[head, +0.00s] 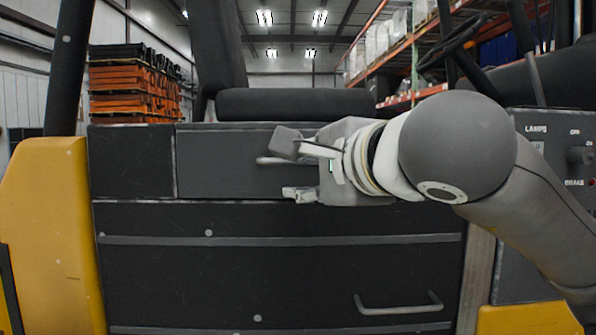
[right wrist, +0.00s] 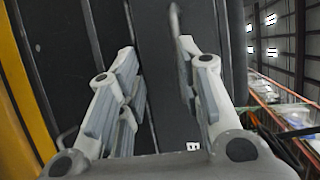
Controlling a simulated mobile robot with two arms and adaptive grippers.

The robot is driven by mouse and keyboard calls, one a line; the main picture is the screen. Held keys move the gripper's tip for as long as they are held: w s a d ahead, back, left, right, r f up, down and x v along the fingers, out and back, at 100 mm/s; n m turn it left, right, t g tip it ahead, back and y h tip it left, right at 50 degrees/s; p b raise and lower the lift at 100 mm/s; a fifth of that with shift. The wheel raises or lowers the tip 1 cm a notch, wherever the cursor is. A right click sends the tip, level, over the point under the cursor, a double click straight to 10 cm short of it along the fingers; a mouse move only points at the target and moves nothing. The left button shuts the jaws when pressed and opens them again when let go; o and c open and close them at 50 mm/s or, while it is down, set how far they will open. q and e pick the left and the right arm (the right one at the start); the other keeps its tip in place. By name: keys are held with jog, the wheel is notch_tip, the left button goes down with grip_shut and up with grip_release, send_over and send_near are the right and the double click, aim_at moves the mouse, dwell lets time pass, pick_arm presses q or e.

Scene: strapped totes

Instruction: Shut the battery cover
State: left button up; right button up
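The side of a truck fills the head view. Under its seat is an upper dark panel (head: 225,180), with a short pale handle (head: 265,160) partly hidden behind my right gripper. Below a seam is a large black panel (head: 270,275) with a bar handle (head: 400,304) at its lower right. I cannot tell which panel is the battery cover, or whether it stands ajar. My right gripper (head: 290,170) is open in front of the upper panel, fingers pointing left. In the right wrist view its fingers (right wrist: 155,85) are apart with nothing seen held; the short handle (right wrist: 175,20) shows near one fingertip.
A black seat (head: 295,104) sits above the panels. Yellow bodywork (head: 45,240) stands at left. At right are a steering wheel (head: 455,40) and a control panel marked LAMPS (head: 545,150). Orange stacks and shelving are far behind. The front of the lower panel is clear.

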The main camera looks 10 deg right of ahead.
jog(key=v, duration=0.9)
jog(key=shift+r, duration=0.15)
jog(key=shift+w, duration=0.15)
